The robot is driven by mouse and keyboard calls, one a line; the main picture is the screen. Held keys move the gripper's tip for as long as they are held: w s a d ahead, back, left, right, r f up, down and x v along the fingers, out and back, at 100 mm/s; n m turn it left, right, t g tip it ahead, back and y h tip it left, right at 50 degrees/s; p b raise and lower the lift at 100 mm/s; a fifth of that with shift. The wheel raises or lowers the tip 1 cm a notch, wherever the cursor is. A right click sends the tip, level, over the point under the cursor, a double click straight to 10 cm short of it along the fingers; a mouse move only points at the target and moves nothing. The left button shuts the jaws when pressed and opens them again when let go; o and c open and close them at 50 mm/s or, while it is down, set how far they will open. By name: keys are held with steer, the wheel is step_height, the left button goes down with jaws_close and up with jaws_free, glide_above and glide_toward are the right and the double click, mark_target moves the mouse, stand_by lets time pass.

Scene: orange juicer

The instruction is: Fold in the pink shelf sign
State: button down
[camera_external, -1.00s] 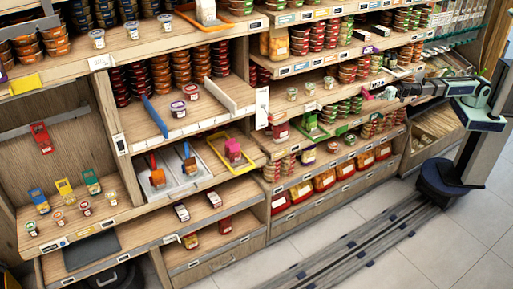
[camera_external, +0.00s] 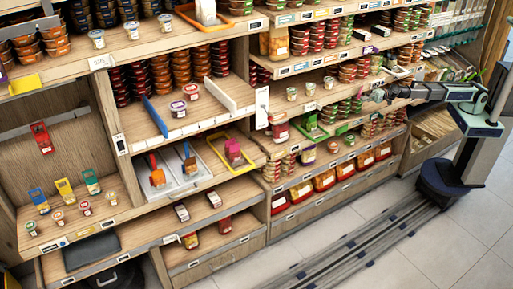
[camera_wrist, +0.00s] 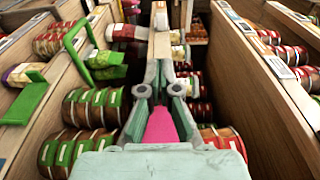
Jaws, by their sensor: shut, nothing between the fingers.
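The pink shelf sign (camera_wrist: 160,126) shows in the wrist view between the linkages of my gripper, low in the centre. Its edges are partly hidden by the gripper. In the external view my gripper (camera_external: 366,99) is small and blurred at the shelf. I cannot tell whether it touches the sign.
A green sign (camera_wrist: 27,98) sticks out at the left in the wrist view, with a green frame (camera_wrist: 90,52) behind it. A wooden divider (camera_wrist: 250,80) runs along the right.

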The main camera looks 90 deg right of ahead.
mark_target(359, 98)
steer(key=shift+w, duration=0.7)
steer(key=w+m+h+p, duration=0.1)
steer(key=p, duration=0.4)
steer(key=m+t+h+p, duration=0.1)
steer(key=h+p, duration=0.1)
steer(key=p, duration=0.3)
steer(key=shift+w+d+r, duration=0.15)
steer(key=shift+w+r, duration=0.15)
steer(key=shift+w, duration=0.1)
steer(key=shift+f+h+p, duration=0.25)
steer(key=shift+h+p, duration=0.05)
steer(key=shift+p, duration=0.05)
steer(key=shift+d+f+b, duration=0.1)
steer(key=shift+f+b, duration=0.05)
steer(key=shift+b, duration=0.15)
steer(key=s+a+p, duration=0.3)
steer(key=s+a, duration=0.5)
steer(key=s, duration=0.3)
steer(key=shift+a, duration=0.4)
